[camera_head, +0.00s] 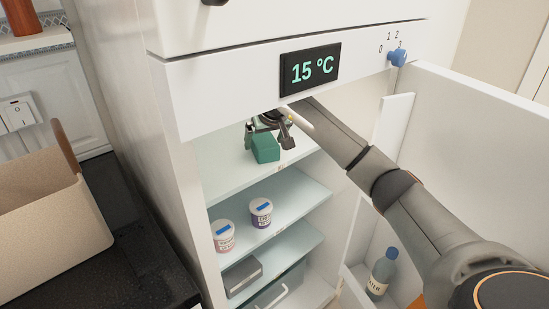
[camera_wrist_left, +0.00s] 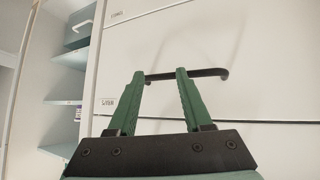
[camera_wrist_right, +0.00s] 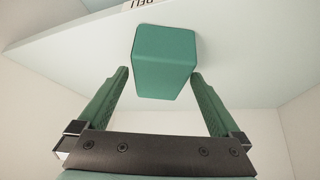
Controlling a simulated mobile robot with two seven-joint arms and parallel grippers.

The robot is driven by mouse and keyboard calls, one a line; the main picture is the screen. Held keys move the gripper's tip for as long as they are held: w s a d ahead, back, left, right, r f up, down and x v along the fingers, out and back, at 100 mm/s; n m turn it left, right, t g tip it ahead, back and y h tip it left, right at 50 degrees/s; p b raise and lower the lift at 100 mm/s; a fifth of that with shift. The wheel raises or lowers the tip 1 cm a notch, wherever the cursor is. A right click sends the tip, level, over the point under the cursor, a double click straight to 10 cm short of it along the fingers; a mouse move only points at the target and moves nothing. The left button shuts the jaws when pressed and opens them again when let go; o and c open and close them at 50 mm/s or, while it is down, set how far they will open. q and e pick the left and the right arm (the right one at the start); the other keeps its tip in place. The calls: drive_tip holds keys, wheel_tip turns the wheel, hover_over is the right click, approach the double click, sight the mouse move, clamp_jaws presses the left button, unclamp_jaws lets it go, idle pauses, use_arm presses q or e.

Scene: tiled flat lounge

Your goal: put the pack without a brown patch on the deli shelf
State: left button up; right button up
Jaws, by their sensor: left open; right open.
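The green pack (camera_head: 265,149) is a plain teal block on the upper shelf (camera_head: 225,178) inside the open fridge. It also shows in the right wrist view (camera_wrist_right: 165,62), where no brown patch shows on its visible faces. My right gripper (camera_head: 268,137) is open at the pack, with its fingertips (camera_wrist_right: 158,75) apart on either side of the pack's near end. A label reading DELI (camera_wrist_right: 141,3) is on the shelf edge. My left gripper (camera_wrist_left: 160,75) is open and empty in front of a dark bar handle (camera_wrist_left: 187,75); it is outside the head view.
Two tubs (camera_head: 261,213) (camera_head: 223,236) stand on the shelf below. A grey box (camera_head: 242,275) and a drawer (camera_head: 278,294) are lower. The open door (camera_head: 485,125) holds a bottle (camera_head: 381,272) at right. A beige container (camera_head: 50,225) stands on the dark counter.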

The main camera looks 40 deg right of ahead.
sight(279, 166)
drive_tip(key=s+a, duration=0.1)
drive_tip(key=s, duration=0.2)
drive_tip(key=s+a, duration=0.1)
drive_tip(key=s, duration=0.3)
drive_tip(key=s+a, duration=0.1)
drive_tip(key=s, duration=0.3)
drive_tip(key=shift+a+f+b, duration=0.15)
drive_tip(key=shift+a+b, duration=0.15)
drive_tip(key=shift+b, duration=0.05)
